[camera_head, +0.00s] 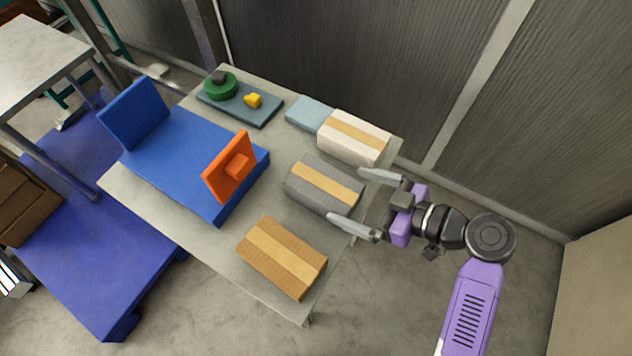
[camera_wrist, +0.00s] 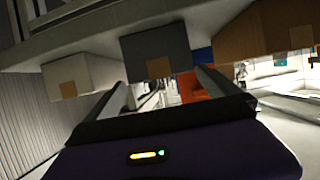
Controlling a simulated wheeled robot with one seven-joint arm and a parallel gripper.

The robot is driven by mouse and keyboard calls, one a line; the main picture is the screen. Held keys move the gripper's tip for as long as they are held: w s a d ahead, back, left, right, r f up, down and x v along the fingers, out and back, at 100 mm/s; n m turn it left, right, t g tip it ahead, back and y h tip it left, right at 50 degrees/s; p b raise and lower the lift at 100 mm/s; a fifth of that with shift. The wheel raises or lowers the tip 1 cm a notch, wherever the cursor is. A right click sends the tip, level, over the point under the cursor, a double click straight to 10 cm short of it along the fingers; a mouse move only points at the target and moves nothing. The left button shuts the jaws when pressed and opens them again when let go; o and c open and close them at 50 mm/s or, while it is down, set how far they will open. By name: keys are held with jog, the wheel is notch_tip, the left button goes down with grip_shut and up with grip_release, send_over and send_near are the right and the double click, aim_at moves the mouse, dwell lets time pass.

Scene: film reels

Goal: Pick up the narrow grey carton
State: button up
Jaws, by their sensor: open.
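The narrow grey carton (camera_head: 310,189) has a tan tape strip and lies on the grey table near its right edge, between a white carton and a brown one. My gripper (camera_head: 347,195) is open and empty at the carton's right end, its two fingers spread towards either side of that end. In the wrist view, which looks upside down, the grey carton (camera_wrist: 157,45) shows its end face with a tan patch, between the directions of the two fingers (camera_wrist: 160,88). I cannot tell whether the fingers touch it or their exact height relative to it.
A white carton (camera_head: 341,146) stands behind the grey one, next to a light blue box (camera_head: 309,112). A brown carton (camera_head: 274,268) stands in front. A blue platform (camera_head: 180,155) with an orange block (camera_head: 227,168) lies left. A tray (camera_head: 262,116) sits at the back of the table (camera_head: 215,231).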

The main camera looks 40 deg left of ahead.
aim_at(324, 185)
jog(key=p+x, duration=0.1)
jog(key=x, duration=0.5)
jog(key=shift+s+a+p, duration=0.25)
jog(key=shift+a+p, duration=0.15)
jog(key=shift+a+f, duration=0.25)
jog(key=shift+a, duration=0.2)
jog(key=c, duration=1.7)
jog(key=shift+r, duration=0.2)
notch_tip(324, 185, up, 20)
jog(key=shift+f+b, duration=0.1)
jog(key=shift+b, duration=0.45)
